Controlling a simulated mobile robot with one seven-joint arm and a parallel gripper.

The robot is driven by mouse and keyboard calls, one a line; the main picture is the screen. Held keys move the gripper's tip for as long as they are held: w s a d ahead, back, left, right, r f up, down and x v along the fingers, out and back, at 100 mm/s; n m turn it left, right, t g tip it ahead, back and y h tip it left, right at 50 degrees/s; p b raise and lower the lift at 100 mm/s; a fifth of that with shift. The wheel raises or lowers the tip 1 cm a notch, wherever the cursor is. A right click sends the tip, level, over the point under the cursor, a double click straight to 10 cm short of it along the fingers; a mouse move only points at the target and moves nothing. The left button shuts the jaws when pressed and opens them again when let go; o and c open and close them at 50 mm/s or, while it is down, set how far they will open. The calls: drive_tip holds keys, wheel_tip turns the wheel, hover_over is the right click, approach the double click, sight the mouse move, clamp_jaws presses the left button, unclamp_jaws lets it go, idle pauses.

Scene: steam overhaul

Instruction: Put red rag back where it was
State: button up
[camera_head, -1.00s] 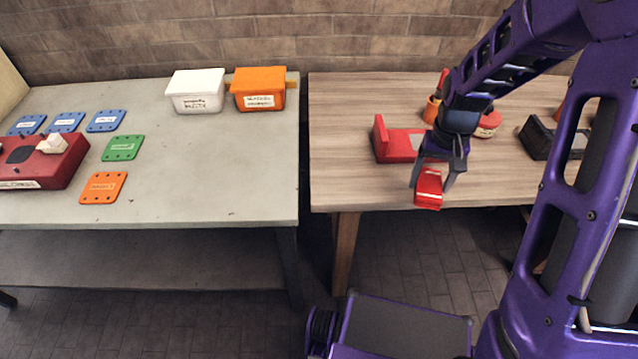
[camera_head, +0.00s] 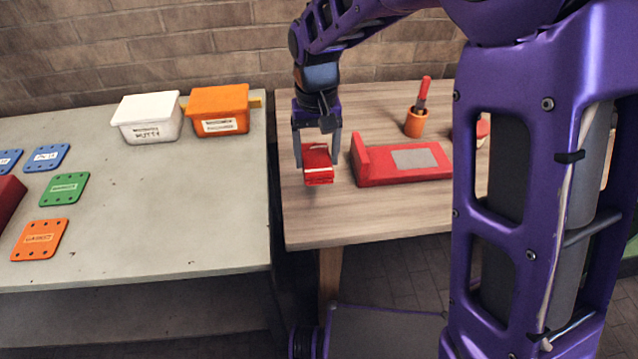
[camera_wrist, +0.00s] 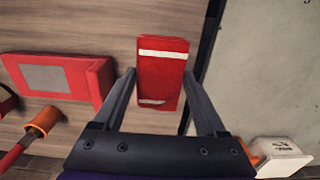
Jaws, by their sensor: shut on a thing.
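The red rag (camera_head: 318,165) is a folded red block with white stripes. It also shows in the wrist view (camera_wrist: 161,75), between the two fingers. My gripper (camera_head: 318,160) points down and is shut on the rag, over the left end of the wooden table (camera_head: 300,225). In the wrist view the fingers of my gripper (camera_wrist: 160,105) stand on either side of it. Whether the rag touches the tabletop is hard to tell. Just right of it lies a red tray-like holder (camera_head: 375,177) with a grey patch and a raised left end.
An orange cup (camera_head: 415,123) with a red-handled tool stands behind the red holder. A white box (camera_head: 147,120) and an orange box (camera_head: 217,110) sit on the grey table (camera_head: 150,215), with green (camera_head: 64,189) and orange (camera_head: 40,239) plates. A gap separates the tables.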

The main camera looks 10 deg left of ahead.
drive_tip(key=shift+w+f, duration=0.1)
drive_tip(key=shift+w, duration=0.1)
wheel_tip(320, 180, down, 10)
drive_tip(key=shift+r+b, duration=0.1)
drive_tip(key=shift+b, duration=0.8)
drive_tip(key=o, duration=1.2)
drive_tip(key=shift+o, duration=0.2)
wheel_tip(320, 180, up, 12)
drive_tip(key=shift+r+p, duration=0.1)
drive_tip(key=shift+p, duration=0.9)
